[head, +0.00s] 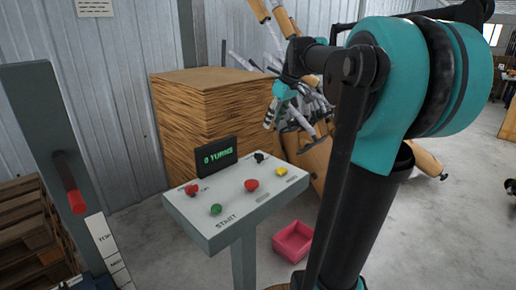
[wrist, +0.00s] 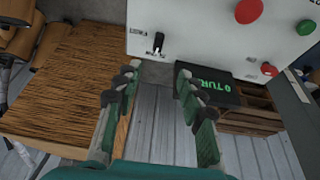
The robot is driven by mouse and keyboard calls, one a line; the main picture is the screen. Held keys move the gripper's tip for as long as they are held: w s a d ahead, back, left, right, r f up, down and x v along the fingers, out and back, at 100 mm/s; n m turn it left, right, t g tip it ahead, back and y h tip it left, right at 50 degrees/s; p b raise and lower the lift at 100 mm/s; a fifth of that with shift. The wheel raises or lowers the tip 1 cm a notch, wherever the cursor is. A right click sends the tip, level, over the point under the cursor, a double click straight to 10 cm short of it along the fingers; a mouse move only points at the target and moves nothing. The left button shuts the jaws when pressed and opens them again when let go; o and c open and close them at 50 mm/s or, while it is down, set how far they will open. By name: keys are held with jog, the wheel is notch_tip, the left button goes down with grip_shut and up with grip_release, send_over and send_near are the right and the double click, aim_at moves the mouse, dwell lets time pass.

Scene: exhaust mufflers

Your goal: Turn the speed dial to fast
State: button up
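The control panel (head: 225,195) has a pale top on a grey post. A small black knob (head: 260,157) sits at its back right corner; it also shows in the wrist view (wrist: 158,42), with a small label beside it. It looks like the speed dial, but its lettering is too small to read. My gripper (head: 269,122) is above and behind that corner. In the wrist view my gripper (wrist: 158,72) is open and empty, and the knob lies just beyond the gap between the fingertips, apart from them.
The panel also carries a red knob (head: 192,189), a red button (head: 251,185), a green button (head: 216,209), a yellow button (head: 281,171) and a display (head: 216,157) reading "0 TURNS". A wooden stack (head: 205,120) stands behind. A pink bin (head: 293,241) is on the floor.

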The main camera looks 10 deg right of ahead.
send_near(259, 154)
jog(key=x, duration=0.9)
jog(key=shift+f, duration=0.1)
grip_shut()
